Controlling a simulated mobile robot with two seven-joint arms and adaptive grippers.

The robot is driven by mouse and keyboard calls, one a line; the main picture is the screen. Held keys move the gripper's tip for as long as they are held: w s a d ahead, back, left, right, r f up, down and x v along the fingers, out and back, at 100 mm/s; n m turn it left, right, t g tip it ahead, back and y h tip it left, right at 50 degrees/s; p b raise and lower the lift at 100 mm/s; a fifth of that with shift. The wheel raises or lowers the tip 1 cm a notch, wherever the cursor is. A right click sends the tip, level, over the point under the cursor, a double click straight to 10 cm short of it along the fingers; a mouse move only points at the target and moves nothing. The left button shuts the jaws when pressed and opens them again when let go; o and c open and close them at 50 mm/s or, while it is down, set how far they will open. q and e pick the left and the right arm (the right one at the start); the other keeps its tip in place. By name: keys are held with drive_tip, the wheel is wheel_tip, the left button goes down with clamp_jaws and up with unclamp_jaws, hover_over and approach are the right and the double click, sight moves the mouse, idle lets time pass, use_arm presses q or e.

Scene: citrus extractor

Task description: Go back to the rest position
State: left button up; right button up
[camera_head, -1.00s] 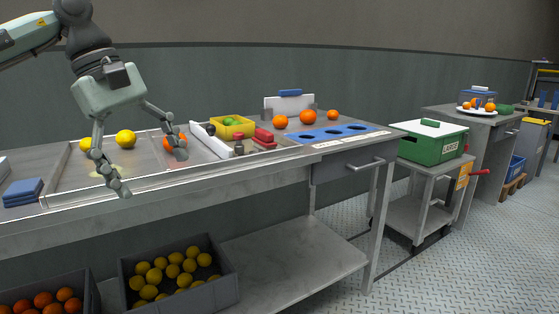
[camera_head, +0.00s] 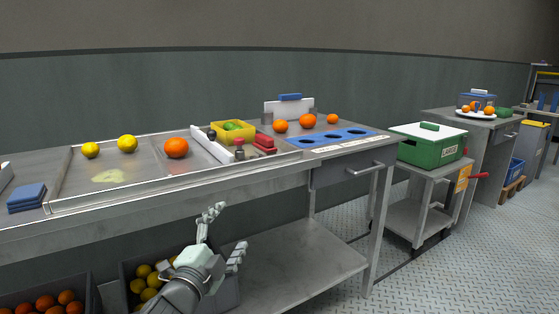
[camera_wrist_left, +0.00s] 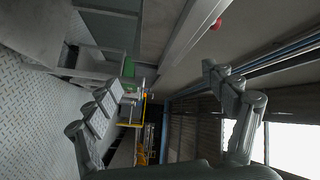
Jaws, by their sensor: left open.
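My left gripper (camera_head: 228,228) is low in the head view, in front of the table edge and above the lower shelf. Its fingers are spread and nothing is between them. In the left wrist view the fingers of the left gripper (camera_wrist_left: 163,80) stand wide apart with empty space between. The gripper and wrist hide part of the crate of lemons (camera_head: 226,290) below. My right gripper is in neither view.
An orange (camera_head: 176,148) and two lemons (camera_head: 127,144) lie on the steel worktable (camera_head: 100,222). A yellow bin (camera_head: 246,131) and a blue holed rack (camera_head: 330,138) stand farther right. A green box (camera_head: 430,150) sits on a cart.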

use_arm(q)
drive_tip(key=s+a+f+n+g+y, duration=0.2)
drive_tip(key=s+a+f+n, duration=0.15)
drive_tip(key=f, duration=0.35)
drive_tip(key=s+a+f+n+g+y, duration=0.2)
drive_tip(key=s+a+f+n+g, duration=0.15)
drive_tip(key=f, duration=0.45)
drive_tip(key=s+a+f+n+g+y, duration=0.1)
drive_tip(key=s+a+f+n+y, duration=0.15)
drive_tip(key=s+f, duration=0.35)
drive_tip(key=s+a+f+n+g, duration=0.2)
drive_tip(key=s+a+f+g, duration=0.1)
drive_tip(key=s+f, duration=0.4)
drive_tip(key=s+a+f+n+g, duration=0.3)
drive_tip(key=s+f, duration=0.4)
drive_tip(key=s, duration=0.6)
drive_tip(key=shift+f+g, duration=0.2)
drive_tip(key=shift+g, duration=0.65)
drive_tip(key=shift+a, duration=0.1)
